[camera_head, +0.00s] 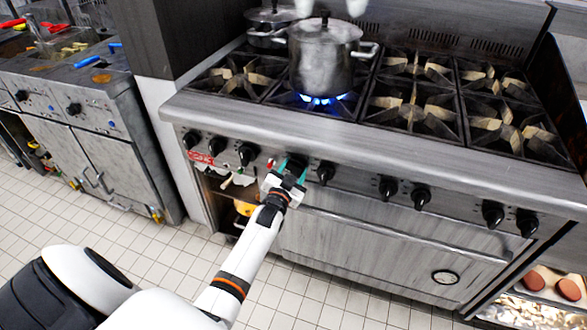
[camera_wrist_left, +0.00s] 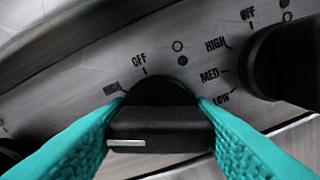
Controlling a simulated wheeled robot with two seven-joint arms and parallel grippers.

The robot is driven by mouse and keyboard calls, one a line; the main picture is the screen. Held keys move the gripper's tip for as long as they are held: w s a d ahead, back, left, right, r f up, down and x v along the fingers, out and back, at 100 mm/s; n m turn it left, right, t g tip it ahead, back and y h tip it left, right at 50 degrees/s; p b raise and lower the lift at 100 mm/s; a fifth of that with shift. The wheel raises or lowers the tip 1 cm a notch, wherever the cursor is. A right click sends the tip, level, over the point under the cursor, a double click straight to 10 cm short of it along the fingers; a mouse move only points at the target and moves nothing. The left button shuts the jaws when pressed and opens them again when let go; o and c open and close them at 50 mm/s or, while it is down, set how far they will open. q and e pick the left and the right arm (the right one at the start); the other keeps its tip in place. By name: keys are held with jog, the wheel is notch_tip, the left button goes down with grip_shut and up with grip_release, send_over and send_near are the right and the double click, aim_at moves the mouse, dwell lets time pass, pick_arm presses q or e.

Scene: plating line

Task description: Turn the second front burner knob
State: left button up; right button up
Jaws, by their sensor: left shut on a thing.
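The stove (camera_head: 370,155) has a row of black knobs along its front panel. My left gripper (camera_head: 288,173) is at one of these knobs (camera_head: 296,161), left of the panel's middle and below the burner with the pot. In the left wrist view, the teal fingers of the gripper (camera_wrist_left: 160,138) are shut on the black knob (camera_wrist_left: 160,118), one on each side. The knob's grip lies crosswise, and its white line is at the left. OFF and HIGH labels show above it. My right gripper is not in view.
A steel pot (camera_head: 321,62) stands over a lit blue flame (camera_head: 322,99). Another pot (camera_head: 270,25) is behind it. A neighbouring knob (camera_head: 326,172) is close on the right; it also shows in the wrist view (camera_wrist_left: 285,62). The oven door (camera_head: 385,245) is below.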

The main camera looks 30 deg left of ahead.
pick_arm(q)
jog(key=n, duration=0.4)
jog(key=shift+n+p, duration=0.3)
jog(key=shift+p, duration=0.1)
jog(key=n, duration=0.4)
jog(key=shift+n, duration=0.7)
jog(key=o, duration=0.9)
jog(key=v, duration=1.2)
